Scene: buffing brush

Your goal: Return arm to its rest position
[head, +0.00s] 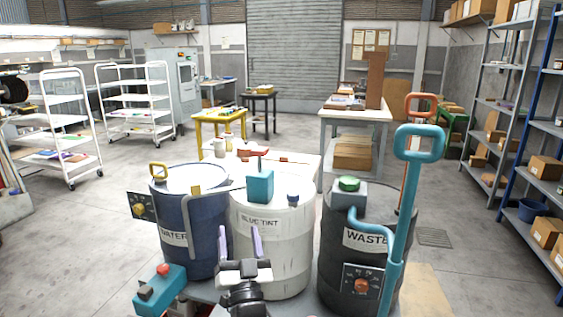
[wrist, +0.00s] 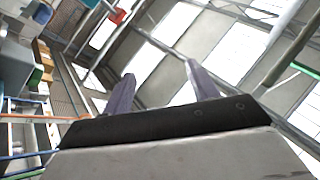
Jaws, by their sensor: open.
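My gripper (head: 257,242) shows in the head view at the lower middle, with its two purple fingers pointing up and apart, in front of the white drum (head: 272,262) marked "BLUE TINT". Nothing is between the fingers. In the wrist view my gripper (wrist: 158,90) also has its fingers spread and empty, with the ceiling and bright roof panels behind them. The lower part of my arm is cut off by the bottom edge of the head view.
A blue drum (head: 203,245) stands left and a dark "WASTE" drum (head: 340,225) right. A teal handle (head: 405,205) rises at right. A teal box with a red button (head: 160,288) sits lower left. White shelf carts (head: 135,98) stand behind; open floor (head: 485,215) lies right.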

